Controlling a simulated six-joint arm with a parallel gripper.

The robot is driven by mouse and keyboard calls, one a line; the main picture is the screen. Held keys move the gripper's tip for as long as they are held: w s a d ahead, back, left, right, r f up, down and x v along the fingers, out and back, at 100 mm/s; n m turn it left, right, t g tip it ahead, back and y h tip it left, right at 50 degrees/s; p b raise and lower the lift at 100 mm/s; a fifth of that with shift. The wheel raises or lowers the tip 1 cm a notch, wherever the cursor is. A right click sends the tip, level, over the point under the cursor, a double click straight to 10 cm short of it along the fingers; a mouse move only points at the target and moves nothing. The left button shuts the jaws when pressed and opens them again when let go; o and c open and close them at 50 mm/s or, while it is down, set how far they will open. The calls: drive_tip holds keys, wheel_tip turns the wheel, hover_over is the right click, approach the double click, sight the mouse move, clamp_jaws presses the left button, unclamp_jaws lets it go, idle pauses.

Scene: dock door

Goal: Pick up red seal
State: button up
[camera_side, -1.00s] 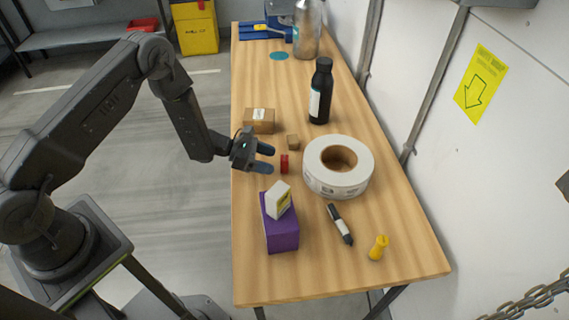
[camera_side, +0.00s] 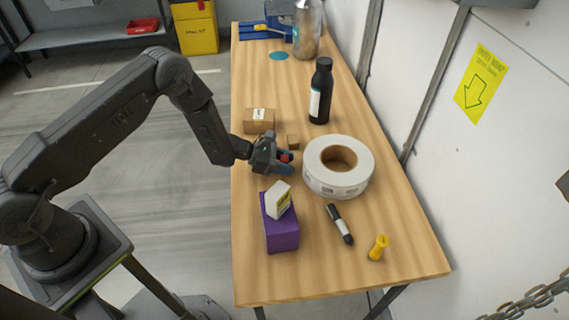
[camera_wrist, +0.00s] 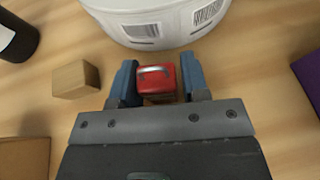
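The red seal (camera_wrist: 157,79) is a small red block with a pale mark on top. In the wrist view it stands between the two blue fingers of my gripper (camera_wrist: 158,84).
A large white label roll (camera_side: 338,181) stands just beyond the seal. A small cardboard cube (camera_side: 293,142), a cardboard box (camera_side: 259,121) and a black bottle (camera_side: 320,92) are nearby. A purple box (camera_side: 281,233) bears a white-and-yellow box (camera_side: 278,201). A marker (camera_side: 340,225) lies near a yellow piece (camera_side: 378,248).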

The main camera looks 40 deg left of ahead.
drive_tip(key=c, duration=0.6)
